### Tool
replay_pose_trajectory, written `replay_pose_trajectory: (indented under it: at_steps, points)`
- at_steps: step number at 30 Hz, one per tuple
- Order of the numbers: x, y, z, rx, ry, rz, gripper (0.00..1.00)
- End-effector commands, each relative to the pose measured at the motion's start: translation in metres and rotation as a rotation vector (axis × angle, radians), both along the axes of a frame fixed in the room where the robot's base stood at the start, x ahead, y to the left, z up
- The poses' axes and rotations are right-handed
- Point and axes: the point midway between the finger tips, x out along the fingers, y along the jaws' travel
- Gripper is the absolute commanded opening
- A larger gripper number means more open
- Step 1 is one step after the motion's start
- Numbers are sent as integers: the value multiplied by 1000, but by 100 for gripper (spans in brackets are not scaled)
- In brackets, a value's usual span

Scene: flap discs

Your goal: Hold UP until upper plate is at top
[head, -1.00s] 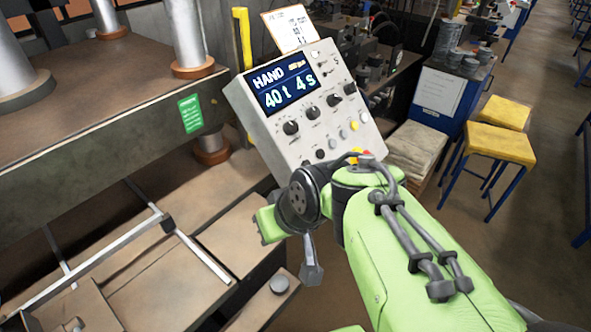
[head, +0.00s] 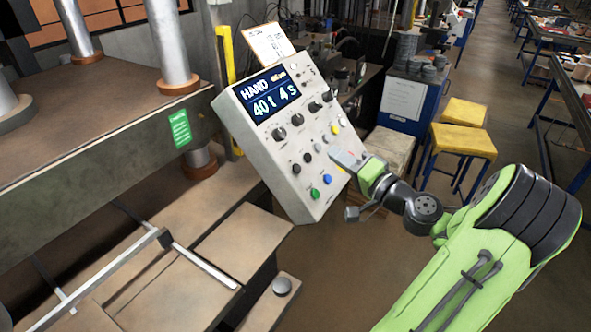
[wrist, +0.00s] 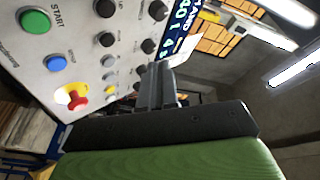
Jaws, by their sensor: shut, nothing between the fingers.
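The grey control panel (head: 290,135) stands right of the press, its display (head: 270,98) reading HAND, 40 t, 4 s. It carries knobs and coloured buttons, including a green one (head: 314,194) and a blue one (head: 326,179).
Steel columns (head: 172,45) rise through the plate. A metal frame (head: 150,250) lies on the lower bed. Yellow-topped stools (head: 463,139) and a blue cabinet (head: 408,105) stand behind my arm.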

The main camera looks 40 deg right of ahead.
Motion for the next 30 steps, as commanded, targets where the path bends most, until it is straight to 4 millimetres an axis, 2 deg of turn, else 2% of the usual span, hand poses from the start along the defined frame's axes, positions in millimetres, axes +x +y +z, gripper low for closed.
replay_pose_trajectory:
  at_steps: [7,21,30]
  points:
    - [5,2,-6,0,4,3,0]
    - [53,20,-51,-1,4,6,0]
    - [64,24,-58,0,4,2,0]
